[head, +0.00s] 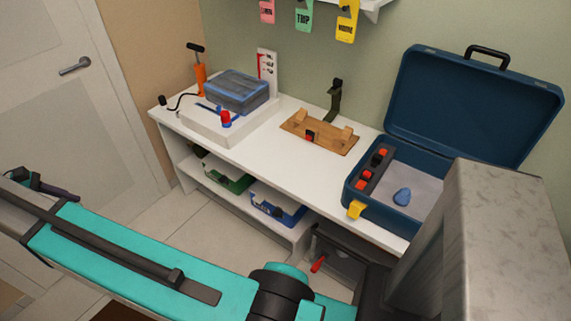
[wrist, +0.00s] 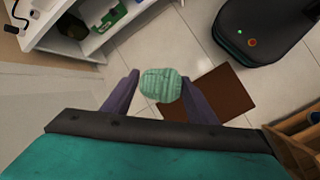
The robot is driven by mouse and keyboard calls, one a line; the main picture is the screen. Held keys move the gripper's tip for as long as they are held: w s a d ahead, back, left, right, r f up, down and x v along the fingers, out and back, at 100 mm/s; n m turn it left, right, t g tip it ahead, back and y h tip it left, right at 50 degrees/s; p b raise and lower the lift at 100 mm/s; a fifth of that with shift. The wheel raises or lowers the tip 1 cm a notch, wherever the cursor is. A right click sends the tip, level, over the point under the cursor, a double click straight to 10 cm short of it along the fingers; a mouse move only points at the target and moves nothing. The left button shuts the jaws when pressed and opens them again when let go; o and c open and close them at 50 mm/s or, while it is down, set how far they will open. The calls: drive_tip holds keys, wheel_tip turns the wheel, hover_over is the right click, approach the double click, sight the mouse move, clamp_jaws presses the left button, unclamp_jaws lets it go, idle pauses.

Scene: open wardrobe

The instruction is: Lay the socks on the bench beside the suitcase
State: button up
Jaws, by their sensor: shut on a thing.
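A rolled pair of pale green socks (wrist: 160,85) is held between the two purple fingers of my gripper (wrist: 158,92) in the wrist view, over the floor. The socks do not show in the head view, where my arm reaches to the left edge, away from the suitcase. The dark blue suitcase (head: 475,108) stands open on the right end of the white bench (head: 310,178). My arm hides part of the suitcase's right side.
A wooden rack (head: 320,133) stands on the bench left of the suitcase, with bare top in front of it. A white box with a grey-blue bundle (head: 237,92) is farther left. Green (head: 228,175) and blue (head: 277,205) bins sit on the lower shelf. A brown mat (wrist: 222,95) lies on the floor.

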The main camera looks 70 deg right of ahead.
drive_tip(key=s+d+f+m+b, duration=0.1)
drive_tip(key=s+d+f+b, duration=0.1)
drive_tip(key=s+d, duration=0.65)
drive_tip(key=s+d+f+m+g+b, duration=0.1)
drive_tip(key=s+d+f+b, duration=0.2)
drive_tip(key=d, duration=1.1)
drive_tip(key=s+d+f+m+b, duration=0.1)
drive_tip(key=s+d+f+b, duration=0.1)
drive_tip(key=s+d, duration=0.7)
drive_tip(key=s+d+f+m+b, duration=0.1)
drive_tip(key=s+d+f+b, duration=0.1)
drive_tip(key=s+d, duration=0.4)
drive_tip(key=s+d+f+y+b, duration=0.1)
drive_tip(key=s+d, duration=0.5)
drive_tip(key=s, duration=0.9)
drive_tip(key=s+d+f+m+g+b, duration=0.1)
drive_tip(key=s+d+b, duration=0.3)
drive_tip(key=s, duration=0.7)
drive_tip(key=shift+s+d+f+m, duration=0.3)
drive_tip(key=shift+d+f, duration=0.55)
drive_tip(key=shift+d, duration=0.2)
drive_tip(key=shift+w+r, duration=0.1)
drive_tip(key=shift+w, duration=0.05)
